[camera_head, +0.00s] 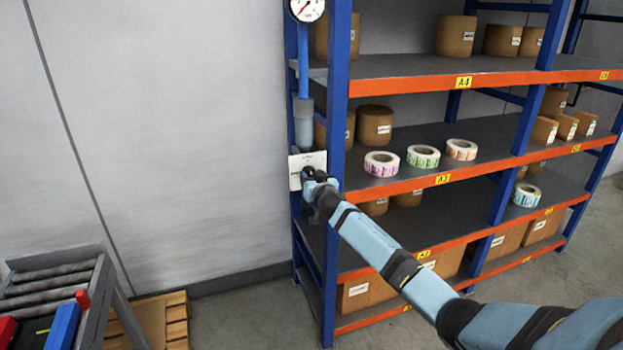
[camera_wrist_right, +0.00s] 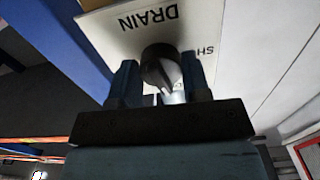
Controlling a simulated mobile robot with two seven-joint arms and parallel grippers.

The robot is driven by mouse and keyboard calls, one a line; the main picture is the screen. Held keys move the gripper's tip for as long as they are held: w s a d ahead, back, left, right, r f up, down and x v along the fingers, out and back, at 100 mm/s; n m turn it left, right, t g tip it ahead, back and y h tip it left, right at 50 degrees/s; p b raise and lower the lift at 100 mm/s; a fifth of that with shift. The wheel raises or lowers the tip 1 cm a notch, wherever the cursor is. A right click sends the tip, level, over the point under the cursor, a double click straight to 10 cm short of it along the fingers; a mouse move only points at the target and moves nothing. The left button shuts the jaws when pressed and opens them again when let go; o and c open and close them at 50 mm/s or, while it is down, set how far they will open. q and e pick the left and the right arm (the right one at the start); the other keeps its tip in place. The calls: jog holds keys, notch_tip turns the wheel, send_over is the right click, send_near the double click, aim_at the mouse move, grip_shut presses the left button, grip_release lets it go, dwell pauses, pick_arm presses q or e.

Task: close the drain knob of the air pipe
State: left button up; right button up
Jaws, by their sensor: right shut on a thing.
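The blue air pipe (camera_head: 304,60) runs down the wall side of the shelf post, with a grey cylinder (camera_head: 304,123) below and a white plate (camera_head: 295,165) under that. In the right wrist view the plate (camera_wrist_right: 112,35) reads "DRAIN", upside down, with part of another word at its right. The dark round drain knob (camera_wrist_right: 160,67) sits on the plate, with a light pointer mark on its face. My right gripper (camera_wrist_right: 160,82) has a finger on each side of the knob and is shut on it. In the head view my right gripper (camera_head: 310,175) hides the knob. My left gripper is not in view.
A blue and orange shelf rack (camera_head: 400,185) with label rolls and boxes stands right beside the plate; its blue post (camera_head: 338,100) is close to my right gripper. A pressure gauge (camera_head: 306,8) is above. A roller stand (camera_head: 55,285) and wooden pallet (camera_head: 160,318) are at lower left.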

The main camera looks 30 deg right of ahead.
jog(key=n, duration=0.4)
jog(key=shift+d+n, duration=0.1)
jog(key=shift+n, duration=0.2)
jog(key=n, duration=0.3)
jog(key=shift+n+p, duration=0.35)
jog(key=shift+n, duration=0.05)
jog(key=n, duration=0.4)
jog(key=shift+d, duration=0.1)
jog(key=shift+r+n+p, duration=0.1)
jog(key=shift+n+p, duration=0.35)
jog(key=shift+n, duration=1.55)
jog(key=o, duration=0.9)
jog(key=shift+s, duration=0.1)
jog(key=v, duration=1.3)
jog(key=shift+s, duration=0.4)
